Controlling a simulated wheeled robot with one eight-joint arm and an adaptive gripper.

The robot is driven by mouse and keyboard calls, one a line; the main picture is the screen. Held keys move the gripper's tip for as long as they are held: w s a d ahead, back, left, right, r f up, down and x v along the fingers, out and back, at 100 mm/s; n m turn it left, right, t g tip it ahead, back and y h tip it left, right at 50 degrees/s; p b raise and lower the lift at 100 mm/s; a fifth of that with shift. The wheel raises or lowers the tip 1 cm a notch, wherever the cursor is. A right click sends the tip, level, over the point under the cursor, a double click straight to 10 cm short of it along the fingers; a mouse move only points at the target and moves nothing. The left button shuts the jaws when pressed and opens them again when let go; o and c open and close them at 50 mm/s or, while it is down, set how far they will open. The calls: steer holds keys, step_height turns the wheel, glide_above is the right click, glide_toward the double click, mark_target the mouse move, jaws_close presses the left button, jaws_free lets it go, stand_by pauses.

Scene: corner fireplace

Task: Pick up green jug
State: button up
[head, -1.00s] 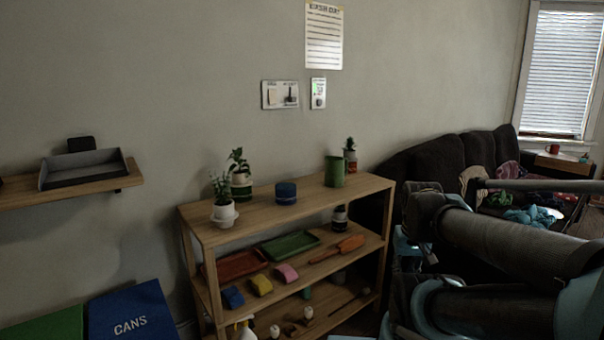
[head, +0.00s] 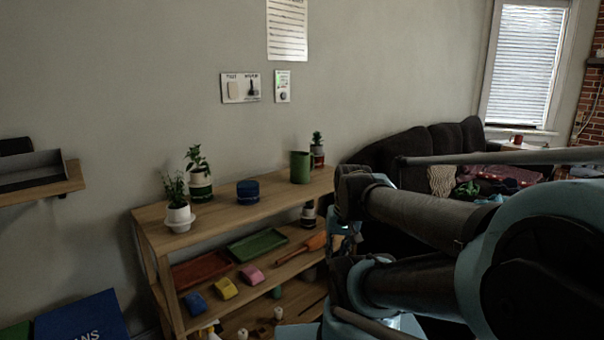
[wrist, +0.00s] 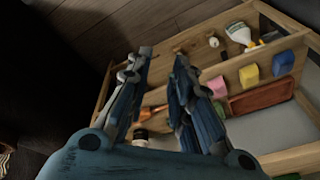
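The green jug (head: 300,167) stands upright on the top of the wooden shelf unit, toward its right end, in front of a small potted plant (head: 317,150). I cannot make out the jug in the wrist view. My gripper (wrist: 163,75) is open, with an empty gap between its two blue fingers. In the head view my arm reaches in from the right, with its near end just right of the shelf unit. The gripper's fingers are not clear there. The jug is apart from the arm.
The shelf unit (head: 160,232) also bears a blue pot (head: 248,192) and a white-potted plant (head: 179,212) on top. Trays, sponges and bottles fill its lower shelves. A dark sofa (head: 440,140) stands behind at right. Blue bin (head: 85,318) is at lower left.

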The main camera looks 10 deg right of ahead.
steer(key=w+a+r+m+t+y, duration=0.1)
steer(key=w+r+m+t+y, duration=0.1)
steer(key=w+m, duration=0.45)
steer(key=w+a+r+m+t+y, duration=0.1)
steer(key=w+a+r+m+y, duration=0.15)
steer(key=w, duration=0.75)
steer(key=w+a+r+m+t+y, duration=0.1)
steer(key=w+r+m+t+y, duration=0.15)
steer(key=w+m, duration=0.4)
steer(key=m+t+y, duration=0.1)
steer(key=m+t, duration=0.7)
steer(key=m, duration=0.6)
glide_toward(313, 169)
steer(key=shift+n, duration=0.25)
steer(key=w+r, duration=0.1)
steer(key=w+a+r, duration=0.1)
steer(key=w, duration=0.1)
steer(key=w+r, duration=0.1)
steer(key=w, duration=0.1)
steer(key=shift+a, duration=0.4)
steer(key=shift+x, duration=2.8)
steer(key=shift+s+a, duration=0.1)
jaws_close()
